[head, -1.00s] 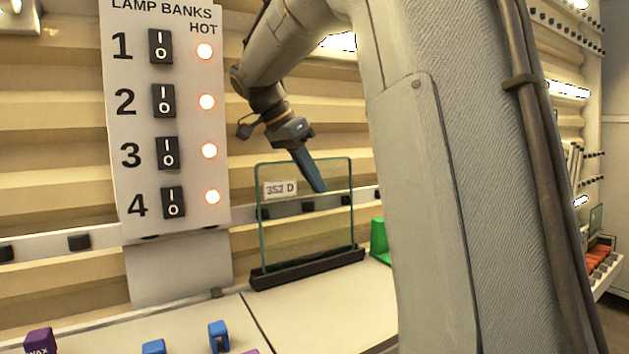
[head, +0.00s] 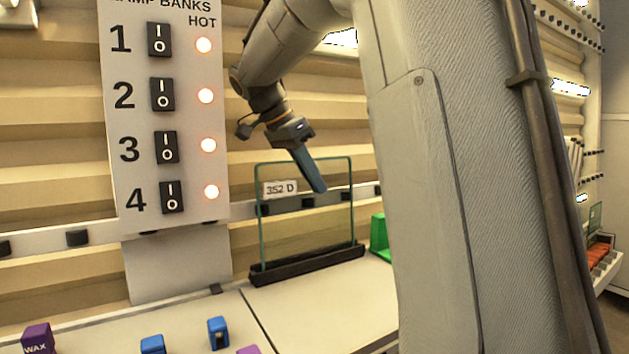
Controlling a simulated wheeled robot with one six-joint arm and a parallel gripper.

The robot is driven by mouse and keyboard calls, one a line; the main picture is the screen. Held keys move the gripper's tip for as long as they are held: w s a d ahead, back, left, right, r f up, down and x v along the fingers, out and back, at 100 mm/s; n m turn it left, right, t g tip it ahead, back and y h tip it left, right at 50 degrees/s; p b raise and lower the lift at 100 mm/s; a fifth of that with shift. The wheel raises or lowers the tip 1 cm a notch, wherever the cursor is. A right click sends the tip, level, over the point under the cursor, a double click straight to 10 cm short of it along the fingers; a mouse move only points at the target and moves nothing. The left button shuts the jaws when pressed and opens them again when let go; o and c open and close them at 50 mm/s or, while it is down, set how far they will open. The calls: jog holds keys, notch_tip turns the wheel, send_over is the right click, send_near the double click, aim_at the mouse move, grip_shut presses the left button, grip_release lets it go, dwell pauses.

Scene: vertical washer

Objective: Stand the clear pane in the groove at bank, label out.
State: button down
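The clear pane (head: 325,225) is a see-through sheet with a green edge, in the middle of the head view. It stands upright with its lower edge at a long black grooved base (head: 308,266) on the pale bench.
A white lamp bank panel (head: 165,120) with several switches and lit lamps stands at left. Blue blocks (head: 218,333) and a purple block marked WAX (head: 38,338) sit at the front. A green object (head: 379,238) is right of the base. Bare bench (head: 320,310) lies before it.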

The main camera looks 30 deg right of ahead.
jog(key=shift+f, duration=0.1)
jog(key=c, duration=1.9)
grip_release()
jog(key=shift+f, duration=0.1)
jog(key=p+v, duration=0.4)
jog(key=v, duration=0.3)
jog(key=shift+d, duration=0.15)
jog(key=shift+w+a+r+p, duration=0.1)
jog(key=shift+a+r+p, duration=0.1)
jog(key=shift+r+p, duration=0.4)
jog(key=shift+r, duration=0.1)
jog(key=shift+r, duration=0.25)
